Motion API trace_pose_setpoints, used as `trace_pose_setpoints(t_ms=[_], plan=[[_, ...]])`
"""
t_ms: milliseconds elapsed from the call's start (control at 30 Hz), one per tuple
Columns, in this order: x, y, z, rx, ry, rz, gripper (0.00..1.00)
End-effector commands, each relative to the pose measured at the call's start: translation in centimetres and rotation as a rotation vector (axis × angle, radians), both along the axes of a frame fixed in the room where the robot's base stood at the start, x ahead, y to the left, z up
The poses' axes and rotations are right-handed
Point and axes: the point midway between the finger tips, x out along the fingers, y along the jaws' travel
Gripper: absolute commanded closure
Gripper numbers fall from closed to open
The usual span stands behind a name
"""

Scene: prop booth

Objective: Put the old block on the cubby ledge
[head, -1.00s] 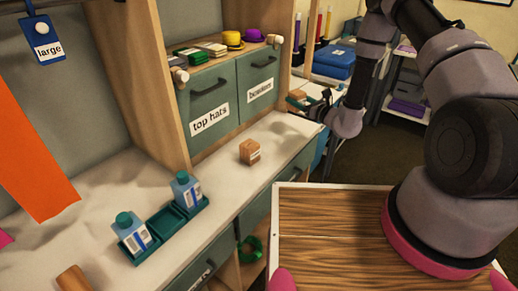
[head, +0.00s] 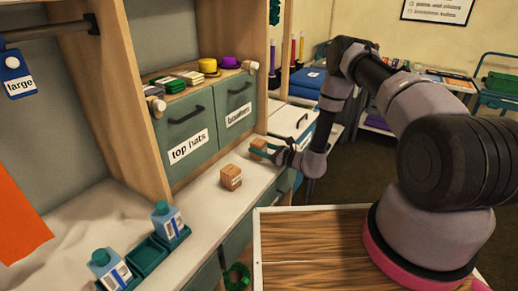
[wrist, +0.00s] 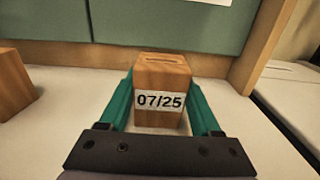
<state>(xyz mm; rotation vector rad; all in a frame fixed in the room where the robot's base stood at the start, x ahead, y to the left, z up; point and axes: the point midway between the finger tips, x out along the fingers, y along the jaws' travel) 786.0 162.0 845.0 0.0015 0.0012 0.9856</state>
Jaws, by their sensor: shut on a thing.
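My gripper (wrist: 160,112) is shut on a brown block (wrist: 162,78) with a white "07/25" label facing the wrist camera. In the head view, this block (head: 259,147) is at the far end of the white counter, with my gripper (head: 265,153) around it. I cannot tell whether it touches the counter. A second brown block (head: 231,177) stands nearer on the counter, its label unreadable; part of it shows at the left edge of the wrist view (wrist: 14,82). A wooden ledge (head: 160,104) runs above the "top hats" and "bowlers" drawers; I cannot tell whether it is the cubby ledge.
Small hats and flat boxes (head: 190,76) occupy much of the ledge. A wooden post (head: 277,90) stands beside the drawers. Teal trays (head: 150,257) with two bottles sit on the near counter. Bare counter (head: 207,197) lies around the second block.

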Motion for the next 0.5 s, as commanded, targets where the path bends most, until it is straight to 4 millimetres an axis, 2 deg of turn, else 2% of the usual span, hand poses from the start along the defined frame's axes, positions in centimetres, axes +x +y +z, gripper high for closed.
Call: trace_pose_setpoints(t_ms=[300, 333, 367, 400, 500], plan=[[0.07, -0.01, -0.2, 0.0, -0.001, -0.001, 0.93], [0.08, -0.01, -0.15, 0.0, -0.002, -0.001, 0.24], [0.08, -0.01, -0.14, 0.0, -0.002, -0.001, 0.13], [0.08, -0.01, -0.13, 0.0, -0.002, -0.001, 0.06], [0.07, -0.01, -0.14, 0.0, -0.001, -0.001, 0.06]])
